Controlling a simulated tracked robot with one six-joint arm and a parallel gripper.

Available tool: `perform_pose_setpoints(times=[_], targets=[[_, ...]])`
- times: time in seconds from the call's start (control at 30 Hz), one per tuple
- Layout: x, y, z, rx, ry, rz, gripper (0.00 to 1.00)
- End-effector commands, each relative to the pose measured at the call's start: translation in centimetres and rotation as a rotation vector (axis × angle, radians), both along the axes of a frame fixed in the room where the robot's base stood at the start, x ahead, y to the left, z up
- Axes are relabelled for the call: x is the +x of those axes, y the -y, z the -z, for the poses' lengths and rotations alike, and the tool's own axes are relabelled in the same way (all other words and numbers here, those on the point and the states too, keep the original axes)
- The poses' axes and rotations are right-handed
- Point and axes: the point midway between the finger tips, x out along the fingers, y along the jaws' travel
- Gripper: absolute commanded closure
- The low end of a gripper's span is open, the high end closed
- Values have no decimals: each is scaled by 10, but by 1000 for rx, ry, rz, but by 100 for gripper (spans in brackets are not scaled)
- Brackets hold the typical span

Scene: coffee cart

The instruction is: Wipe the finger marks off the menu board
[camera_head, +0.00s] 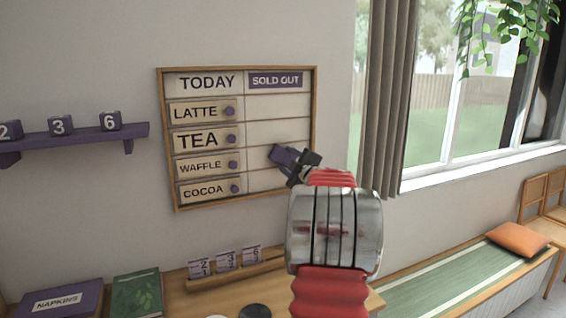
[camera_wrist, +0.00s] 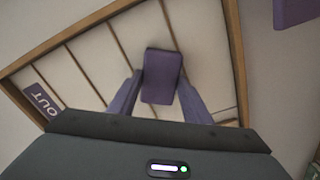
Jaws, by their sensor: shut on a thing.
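The menu board (camera_head: 311,110) hangs on the wall in a wooden frame, with TODAY and SOLD OUT columns. LATTE, TEA, WAFFLE and COCOA strips sit in the TODAY column; the SOLD OUT cells look empty. My gripper (camera_head: 292,164) is in front of the lower SOLD OUT column. It is shut on a small purple block (camera_head: 282,153), which also shows between my fingers in the wrist view (camera_wrist: 162,72). The block is over the pale board face (camera_wrist: 100,55); I cannot tell whether it touches. I cannot make out finger marks; my gripper and the block hide part of the board.
A purple shelf (camera_head: 85,137) with number cubes is left of the board. Below, a wooden counter (camera_head: 180,302) bears a card rack (camera_head: 235,271), a green book (camera_head: 137,291) and a purple napkins box (camera_head: 62,301). A curtain (camera_head: 390,100) and window are to the right.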

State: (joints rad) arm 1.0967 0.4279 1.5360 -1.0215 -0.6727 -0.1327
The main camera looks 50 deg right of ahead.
Motion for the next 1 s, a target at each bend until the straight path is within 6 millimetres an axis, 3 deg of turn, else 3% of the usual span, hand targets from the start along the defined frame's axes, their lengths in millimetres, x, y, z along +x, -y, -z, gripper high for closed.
perform_pose_setpoints(times=[0.2, 0.67, 1.0], targets=[[-6, 13, 0, 0, 0, 1, 80], [-9, 17, 1, 1, 0, 2, 80], [-20, 34, 1, 1, 0, 2, 80]])
